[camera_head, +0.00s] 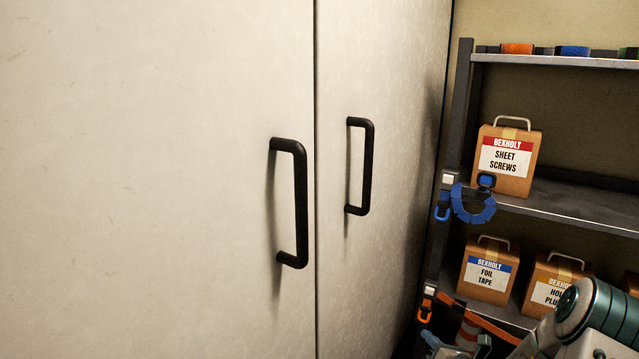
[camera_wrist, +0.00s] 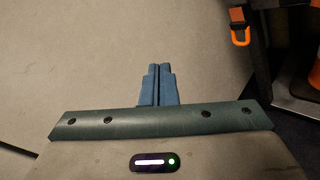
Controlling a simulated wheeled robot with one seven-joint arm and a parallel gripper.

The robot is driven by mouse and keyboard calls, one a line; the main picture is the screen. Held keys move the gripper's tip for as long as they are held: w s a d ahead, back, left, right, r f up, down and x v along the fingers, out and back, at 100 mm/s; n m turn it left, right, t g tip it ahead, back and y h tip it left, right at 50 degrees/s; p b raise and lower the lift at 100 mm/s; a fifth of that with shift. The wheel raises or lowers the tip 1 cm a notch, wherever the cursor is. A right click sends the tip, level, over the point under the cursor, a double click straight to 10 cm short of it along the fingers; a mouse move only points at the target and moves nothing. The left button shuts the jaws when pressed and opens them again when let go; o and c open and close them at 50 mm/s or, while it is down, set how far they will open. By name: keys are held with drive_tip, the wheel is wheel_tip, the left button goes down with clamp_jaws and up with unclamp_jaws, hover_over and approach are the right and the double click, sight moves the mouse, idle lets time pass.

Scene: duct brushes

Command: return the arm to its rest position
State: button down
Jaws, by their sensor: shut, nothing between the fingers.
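My gripper (camera_wrist: 158,68) shows in the wrist view with its two blue fingers side by side and touching, with nothing between them. A pale surface lies behind the fingertips; I cannot tell how far off it is. In the head view, part of my arm (camera_head: 590,310), teal and grey, shows at the lower right corner, in front of the shelf. The fingers cannot be made out clearly there.
A pale cabinet with two shut doors (camera_head: 160,180) and black handles (camera_head: 298,205) fills the left. A metal shelf (camera_head: 570,205) on the right holds boxes, including sheet screws (camera_head: 508,160) and foil tape (camera_head: 486,270). An orange clip (camera_wrist: 240,30) hangs near an orange-and-white cone (camera_head: 467,335).

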drive_tip(key=s+a+r+n+g+y+p, duration=0.2)
drive_tip(key=a+r+n+g+y+p, duration=0.1)
drive_tip(key=a+r+n, duration=0.35)
drive_tip(key=s+a+r+n+g+y+p, duration=0.25)
drive_tip(key=a+r+n, duration=0.25)
drive_tip(key=a+r, duration=0.25)
drive_tip(key=s+a+r+n+g+p, duration=0.5)
drive_tip(key=s+a+r+n+g, duration=0.2)
drive_tip(key=s+r+n, duration=0.35)
drive_tip(key=s+d+r+n+h+p, duration=0.3)
drive_tip(key=s+r+n+h+p, duration=0.2)
drive_tip(key=s+r+n, duration=0.3)
drive_tip(key=s+d+r+n+h+p, duration=0.3)
drive_tip(key=s+r+n+h+p, duration=0.3)
drive_tip(key=s+r+n, duration=0.2)
drive_tip(key=shift+s+d+r, duration=0.3)
drive_tip(key=shift+s+r, duration=0.05)
drive_tip(key=shift+r, duration=0.6)
